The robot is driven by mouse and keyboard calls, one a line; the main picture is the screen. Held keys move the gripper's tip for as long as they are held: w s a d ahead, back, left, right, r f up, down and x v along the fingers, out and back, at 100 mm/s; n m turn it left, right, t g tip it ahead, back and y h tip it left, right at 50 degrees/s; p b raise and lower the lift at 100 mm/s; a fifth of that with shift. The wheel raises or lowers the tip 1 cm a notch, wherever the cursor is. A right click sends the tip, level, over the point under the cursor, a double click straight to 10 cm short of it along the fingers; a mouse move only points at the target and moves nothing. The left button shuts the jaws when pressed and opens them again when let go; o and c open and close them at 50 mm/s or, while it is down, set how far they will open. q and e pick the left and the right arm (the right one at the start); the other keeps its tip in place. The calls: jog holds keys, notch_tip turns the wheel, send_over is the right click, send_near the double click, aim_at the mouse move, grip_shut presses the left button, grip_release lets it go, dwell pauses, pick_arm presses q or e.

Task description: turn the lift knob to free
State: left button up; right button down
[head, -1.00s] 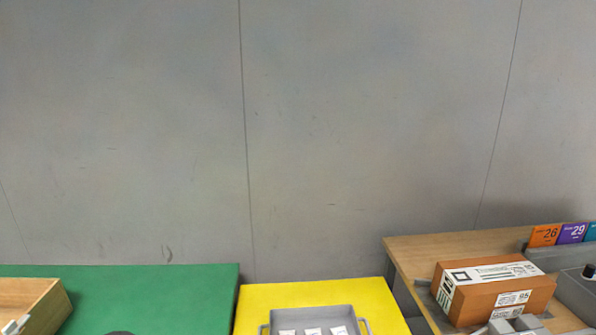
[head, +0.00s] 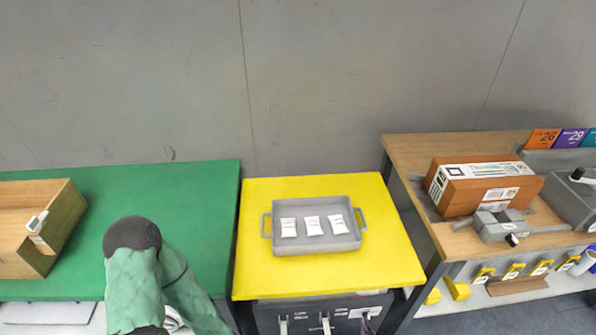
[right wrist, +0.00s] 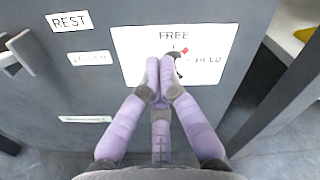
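The lift knob (right wrist: 179,68) is a small dark knob with a red tip on a white plate (right wrist: 131,67) on the grey cabinet front. FREE is printed above the knob and HELD to its right; the red tip points up and right, between them. My right gripper (right wrist: 159,65) has purple fingers drawn close together at the knob, partly hiding it. I cannot tell whether they pinch it. In the head view only a little purple of this gripper shows low at the cabinet (head: 270,312).
A grey tray (head: 267,243) with three white packets stands on the yellow top (head: 405,265). Green table (head: 190,190) at left holds a wooden box (head: 62,225). A brown carton (head: 465,198) stands on the right bench. A grey handle (right wrist: 30,52) juts out left of the knob.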

jog(key=shift+a, duration=0.1)
dwell(0.6)
jog(key=shift+a+r, duration=0.15)
jog(key=shift+a, duration=0.1)
jog(key=s, duration=0.6)
jog(key=shift+d, duration=0.25)
jog(key=shift+d, duration=0.1)
jog(key=w+d+m, duration=0.1)
jog(key=w+m, duration=0.2)
jog(key=m, duration=0.1)
jog(key=w+d+r+m, duration=0.1)
jog(key=w+m, duration=0.1)
jog(key=shift+w+d, duration=0.45)
jog(key=shift+w, duration=0.15)
dwell(0.4)
